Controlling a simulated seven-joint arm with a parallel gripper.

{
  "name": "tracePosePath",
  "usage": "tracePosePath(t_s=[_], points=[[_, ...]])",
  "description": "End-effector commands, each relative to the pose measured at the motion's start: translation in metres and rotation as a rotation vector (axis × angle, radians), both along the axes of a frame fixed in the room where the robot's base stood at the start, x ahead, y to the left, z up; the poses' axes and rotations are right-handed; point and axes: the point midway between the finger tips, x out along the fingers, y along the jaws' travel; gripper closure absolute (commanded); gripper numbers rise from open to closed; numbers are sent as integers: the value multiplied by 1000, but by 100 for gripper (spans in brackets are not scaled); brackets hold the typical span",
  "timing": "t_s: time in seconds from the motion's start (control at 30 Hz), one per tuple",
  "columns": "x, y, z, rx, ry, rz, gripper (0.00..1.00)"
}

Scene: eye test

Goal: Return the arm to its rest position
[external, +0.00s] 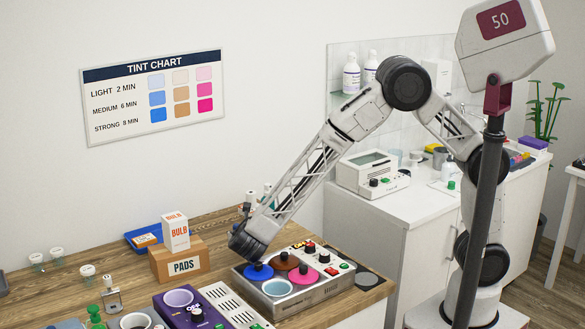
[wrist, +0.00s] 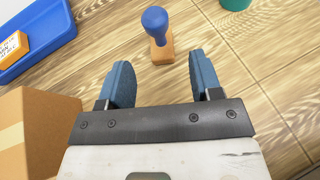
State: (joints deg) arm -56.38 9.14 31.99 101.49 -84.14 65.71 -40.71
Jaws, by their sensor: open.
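My arm (external: 297,182) stands on its base at the right and reaches left and down over the wooden table. Its far end (external: 246,243) is low, just behind the pot warmer and beside the PADS box. The fingers do not show clearly in the external view. In the wrist view my gripper (wrist: 160,80) is open, with two blue-grey fingers apart and nothing between them. A stamp with a blue knob (wrist: 154,18) and a wooden base (wrist: 162,50) stands just beyond the fingertips, apart from them.
The pot warmer (external: 330,292) carries several coloured pots. The PADS box (external: 181,266) bears the BULB box (external: 175,232). A blue tray (wrist: 40,42) lies behind. A purple device (external: 178,318) is in front. A dark pole (external: 483,190) partly hides my arm. A white counter (external: 380,212) stands right.

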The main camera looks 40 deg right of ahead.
Motion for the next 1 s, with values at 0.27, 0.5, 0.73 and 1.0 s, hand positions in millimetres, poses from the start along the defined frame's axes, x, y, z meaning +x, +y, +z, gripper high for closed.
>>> tracePosePath(t_s=[0.27, 0.5, 0.73, 1.0], points=[[15, -31, 31, 69, -4, -88, 41], [37, -104, 95, 233, -15, -291, 41], [41, -188, 147, 410, -26, -510, 41], [18, -287, 170, 616, -29, -779, 41]])
